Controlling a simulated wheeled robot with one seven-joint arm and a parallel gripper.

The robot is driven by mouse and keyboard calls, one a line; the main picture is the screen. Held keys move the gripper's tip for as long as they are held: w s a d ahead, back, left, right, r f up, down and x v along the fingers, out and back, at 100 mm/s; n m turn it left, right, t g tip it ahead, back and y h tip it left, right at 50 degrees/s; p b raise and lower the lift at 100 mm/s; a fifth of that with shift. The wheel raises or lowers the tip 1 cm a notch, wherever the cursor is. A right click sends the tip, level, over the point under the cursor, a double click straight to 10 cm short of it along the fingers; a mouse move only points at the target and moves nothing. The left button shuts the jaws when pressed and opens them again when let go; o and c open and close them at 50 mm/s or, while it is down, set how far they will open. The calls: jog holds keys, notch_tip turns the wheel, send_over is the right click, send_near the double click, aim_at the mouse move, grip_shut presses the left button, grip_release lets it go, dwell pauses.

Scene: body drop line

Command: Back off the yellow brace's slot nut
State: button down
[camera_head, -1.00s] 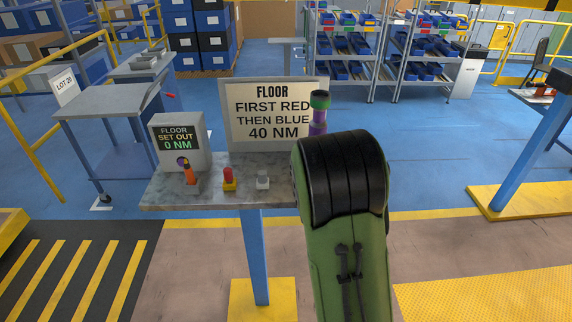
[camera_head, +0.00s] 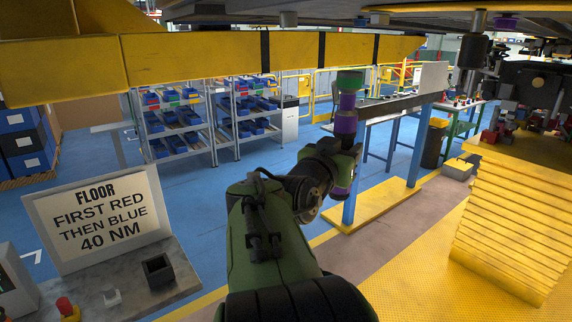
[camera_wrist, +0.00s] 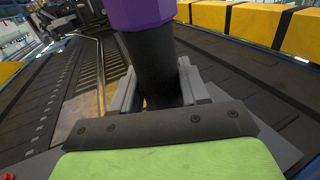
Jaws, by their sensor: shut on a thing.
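My gripper (camera_wrist: 157,85) is shut on the black shaft (camera_wrist: 155,55) of an upright tool, with a grey jaw on each side. A purple collar shows above the shaft in the wrist view. In the head view the tool (camera_head: 346,122) stands up from my wrist, with purple and black bands and a green top. Its top is below the dark underside of the body (camera_head: 420,20); I cannot tell the gap. I cannot make out the yellow brace's slot nut for certain.
A long yellow beam (camera_head: 200,55) crosses the upper left. The sign (camera_head: 99,218) reads "FIRST RED THEN BLUE 40 NM", above a stand with an open dark holder (camera_head: 158,271). A yellow stepped block (camera_head: 508,235) stands right. Blue floor lies open behind my arm.

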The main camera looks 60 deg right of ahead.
jog(key=s, duration=0.1)
jog(key=s+r+m+g, duration=0.1)
jog(key=s, duration=0.1)
jog(key=s+a+r+g, duration=0.1)
jog(key=shift+s, duration=0.35)
jog(key=shift+m+b, duration=0.3)
jog(key=shift+b, duration=0.05)
notch_tip(320, 180, up, 6)
jog(key=p, duration=0.3)
jog(key=shift+p, duration=0.4)
jog(key=shift+f, duration=0.2)
jog(key=shift+a+f+b, duration=0.1)
jog(key=shift+f+b, duration=0.2)
jog(key=shift+b, duration=0.25)
jog(key=shift+f, duration=0.1)
jog(key=shift+r, duration=0.3)
